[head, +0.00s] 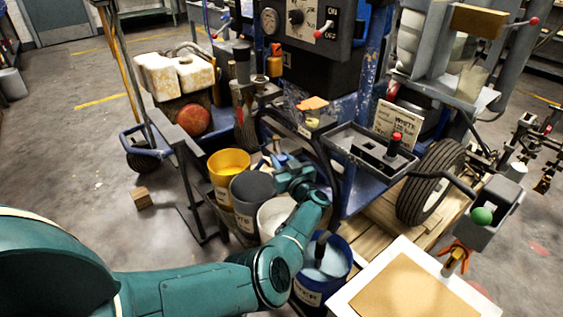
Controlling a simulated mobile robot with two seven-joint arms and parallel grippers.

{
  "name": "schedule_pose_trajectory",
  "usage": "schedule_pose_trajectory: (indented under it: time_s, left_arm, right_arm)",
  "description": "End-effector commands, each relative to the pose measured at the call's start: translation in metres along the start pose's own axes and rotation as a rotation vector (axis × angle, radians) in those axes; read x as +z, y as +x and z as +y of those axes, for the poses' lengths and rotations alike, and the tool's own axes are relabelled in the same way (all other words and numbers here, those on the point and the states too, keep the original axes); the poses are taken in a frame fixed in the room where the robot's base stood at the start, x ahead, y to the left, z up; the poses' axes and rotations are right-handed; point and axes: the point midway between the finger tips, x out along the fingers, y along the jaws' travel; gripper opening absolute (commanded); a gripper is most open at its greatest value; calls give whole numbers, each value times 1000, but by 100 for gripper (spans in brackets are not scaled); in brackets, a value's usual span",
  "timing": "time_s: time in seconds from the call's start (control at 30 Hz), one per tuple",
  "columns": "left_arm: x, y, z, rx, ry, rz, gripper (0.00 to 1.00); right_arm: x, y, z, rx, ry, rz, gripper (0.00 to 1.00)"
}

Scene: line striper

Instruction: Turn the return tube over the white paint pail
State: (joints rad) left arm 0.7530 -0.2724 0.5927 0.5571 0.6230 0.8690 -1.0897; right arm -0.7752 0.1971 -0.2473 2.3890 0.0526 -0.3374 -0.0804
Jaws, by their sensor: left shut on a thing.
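My teal left arm reaches in from the lower left, with its left gripper (280,160) above the row of pails and in front of the machine. The gripper is shut on what seems to be the return tube; the grip is small and partly hidden by my wrist. A dark curved hose (328,165) runs close to the right of the gripper. The white paint pail (272,216) stands below my wrist, partly covered by my arm. I cannot tell exactly where the tube's end points. My right gripper is not in view.
A yellow pail (228,164) and a grey pail (249,190) stand left of the white one. A blue pail (310,293) with pale liquid stands in front, beside my forearm. A white-edged board (415,290) and a wheel (430,182) are to the right. Floor at left is mostly clear.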

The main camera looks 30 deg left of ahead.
Motion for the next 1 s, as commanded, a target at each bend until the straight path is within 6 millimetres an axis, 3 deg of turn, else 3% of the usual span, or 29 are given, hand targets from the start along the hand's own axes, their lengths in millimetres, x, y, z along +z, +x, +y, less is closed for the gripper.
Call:
schedule_pose_trajectory:
  time_s: [0.17, 0.2, 0.4, 0.73, 1.0]
  left_arm:
    - [-2, 0, 2, 6, -3, 0, 0]
    - [-2, 0, 2, 6, -3, 0, 31]
    - [-2, 0, 2, 5, -2, 0, 48]
    - [-2, -7, 2, 5, -1, -1, 48]
    - [-3, -51, 2, 6, -1, -3, 48]
  right_arm:
    - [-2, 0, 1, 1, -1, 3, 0]
    - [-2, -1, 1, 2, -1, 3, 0]
    - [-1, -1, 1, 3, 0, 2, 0]
    - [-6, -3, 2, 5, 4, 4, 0]
    - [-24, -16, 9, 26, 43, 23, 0]
